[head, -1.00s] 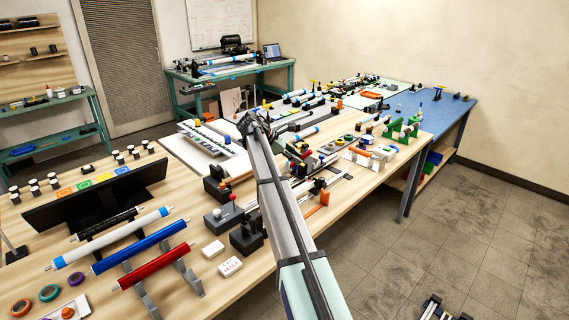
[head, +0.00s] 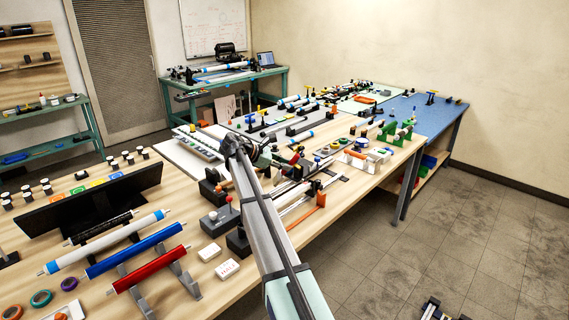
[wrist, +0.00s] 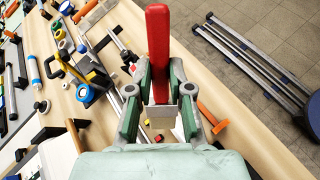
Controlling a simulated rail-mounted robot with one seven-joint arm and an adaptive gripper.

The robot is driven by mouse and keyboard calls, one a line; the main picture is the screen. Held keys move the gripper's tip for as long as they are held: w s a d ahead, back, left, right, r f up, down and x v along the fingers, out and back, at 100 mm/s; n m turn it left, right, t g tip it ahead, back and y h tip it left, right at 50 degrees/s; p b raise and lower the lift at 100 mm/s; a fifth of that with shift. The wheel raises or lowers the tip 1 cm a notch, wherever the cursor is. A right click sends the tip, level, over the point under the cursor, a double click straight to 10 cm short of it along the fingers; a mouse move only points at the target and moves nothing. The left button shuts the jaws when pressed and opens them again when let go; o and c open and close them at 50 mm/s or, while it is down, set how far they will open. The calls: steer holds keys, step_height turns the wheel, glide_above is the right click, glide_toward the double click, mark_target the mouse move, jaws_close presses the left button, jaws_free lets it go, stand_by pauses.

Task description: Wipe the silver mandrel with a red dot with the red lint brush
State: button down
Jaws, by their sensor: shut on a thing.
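My gripper (wrist: 160,88) is shut on the red lint brush (wrist: 158,40). In the wrist view the brush's long red body points up the picture between the green-grey fingers, with a pale block (wrist: 161,114) below it. The brush is above the wooden table. Silver rods (wrist: 113,105) lie on the table left of my gripper. I cannot make out a red dot on any rod, so I cannot tell which is the mandrel. In the head view my arm hides most of the gripper and what is under it.
Blue (head: 135,249) and red (head: 148,268) rollers rest on a stand at the front left. An orange bar (wrist: 213,117) lies right of my gripper. Small fixtures crowd the middle of the table. Open floor (head: 470,225) lies to the right.

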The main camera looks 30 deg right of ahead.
steer(key=shift+f, duration=0.5)
steer(key=shift+r, duration=0.15)
steer(key=p, duration=0.3)
steer(key=shift+r, duration=0.4)
steer(key=p, duration=0.4)
steer(key=shift+r, duration=0.2)
